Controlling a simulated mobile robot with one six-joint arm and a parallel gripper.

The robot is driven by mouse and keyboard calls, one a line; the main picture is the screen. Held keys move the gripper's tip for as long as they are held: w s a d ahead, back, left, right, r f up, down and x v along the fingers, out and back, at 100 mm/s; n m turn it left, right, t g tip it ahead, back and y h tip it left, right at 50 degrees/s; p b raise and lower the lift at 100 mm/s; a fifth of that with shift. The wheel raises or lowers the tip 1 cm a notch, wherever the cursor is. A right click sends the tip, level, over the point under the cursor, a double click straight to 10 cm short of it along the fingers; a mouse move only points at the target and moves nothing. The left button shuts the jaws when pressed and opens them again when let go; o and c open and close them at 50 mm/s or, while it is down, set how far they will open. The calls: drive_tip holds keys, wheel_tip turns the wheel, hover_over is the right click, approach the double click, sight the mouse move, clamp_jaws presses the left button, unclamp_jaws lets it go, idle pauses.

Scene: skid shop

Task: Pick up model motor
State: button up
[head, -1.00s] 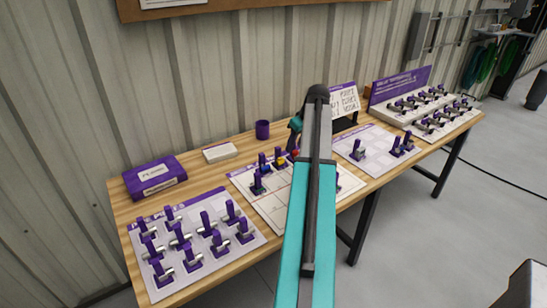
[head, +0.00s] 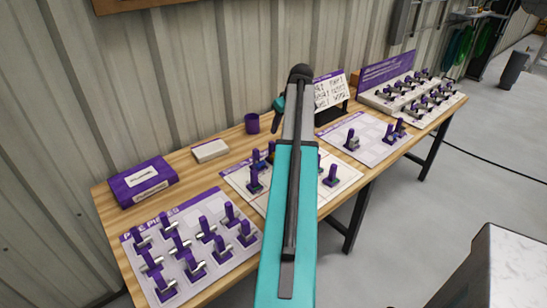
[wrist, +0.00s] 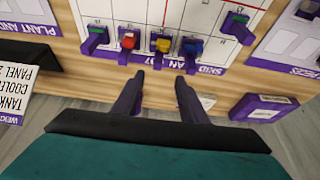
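The middle board (wrist: 140,12) shows in the wrist view with several small purple models on it. A green-topped model (wrist: 97,36), a red one (wrist: 128,42), a yellow one (wrist: 162,45) and a blue one (wrist: 191,48) stand in a row along its near edge. Another green-topped model (wrist: 238,24) stands to the right. I cannot tell which is the model motor. My gripper (wrist: 160,80) is open and empty, its fingertips apart and short of the row. In the head view, my arm hides part of the board and most of my gripper (head: 279,112).
In the head view, a purple box (head: 140,183), a white box (head: 211,150) and a purple cup (head: 252,123) stand along the wall side of the table. A left board (head: 238,262) holds several purple pieces. A right board (head: 372,128) and a stepped rack (head: 385,103) stand farther along.

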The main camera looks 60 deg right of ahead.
sight(273, 142)
drive_tip(key=shift+f, duration=0.15)
drive_tip(key=shift+p+x, duration=1)
drive_tip(key=shift+x, duration=3.15)
drive_tip(key=shift+s+d, duration=0.1)
drive_tip(key=shift+d, duration=0.05)
drive_tip(key=shift+f, duration=0.1)
drive_tip(key=shift+w+d+f+p, duration=0.2)
drive_tip(key=shift+w+f+p, duration=0.4)
drive_tip(key=shift+p, duration=0.05)
drive_tip(key=shift+p+x, duration=0.6)
drive_tip(key=shift+x, duration=1.15)
drive_tip(key=shift+c, duration=0.3)
clamp_jaws()
